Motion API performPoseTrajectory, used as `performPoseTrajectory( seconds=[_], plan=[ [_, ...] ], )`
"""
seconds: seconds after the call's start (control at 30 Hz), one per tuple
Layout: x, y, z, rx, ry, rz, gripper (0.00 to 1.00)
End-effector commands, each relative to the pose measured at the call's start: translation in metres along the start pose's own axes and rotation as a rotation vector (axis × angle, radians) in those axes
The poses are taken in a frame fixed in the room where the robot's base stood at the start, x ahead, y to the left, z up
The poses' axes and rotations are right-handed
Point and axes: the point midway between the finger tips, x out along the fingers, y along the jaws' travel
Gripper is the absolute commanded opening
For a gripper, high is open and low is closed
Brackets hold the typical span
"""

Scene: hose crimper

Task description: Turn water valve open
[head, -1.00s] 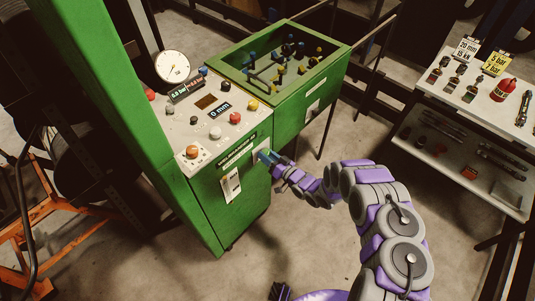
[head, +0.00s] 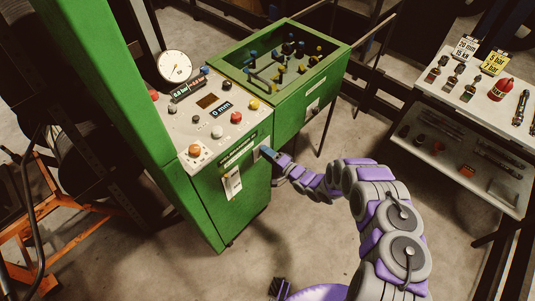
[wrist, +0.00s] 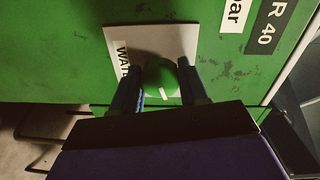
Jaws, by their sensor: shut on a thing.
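The water valve is a round green knob (wrist: 161,77) with a white mark on a light plate (wrist: 117,45) lettered "WAT…" in the wrist view. The white mark points toward the bottom of that view. The plate is on the front of the green cabinet (head: 205,200). My gripper (wrist: 160,88) has its two dark fingers on either side of the knob, shut on it. In the head view my gripper (head: 267,153) is at the cabinet front, and the knob is hidden behind it.
A control panel (head: 215,112) with buttons and a gauge (head: 174,66) tops the cabinet. A lever switch on a white plate (head: 232,183) is left of my gripper. An open green bin (head: 320,52) adjoins. A shelf (head: 470,145) stands at right; the floor between is clear.

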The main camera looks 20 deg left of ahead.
Motion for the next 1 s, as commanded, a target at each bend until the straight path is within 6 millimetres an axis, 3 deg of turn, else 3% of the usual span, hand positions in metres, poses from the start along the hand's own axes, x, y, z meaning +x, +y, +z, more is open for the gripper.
performPoseTrajectory(
  seconds=[0.43,1.0],
  plan=[
    [-0.0021,0.0025,-0.0059,0.264,-0.001,0.008,0.14],
    [-0.0029,0.0036,-0.0057,0.32,-0.003,0.011,0.14]
  ],
)
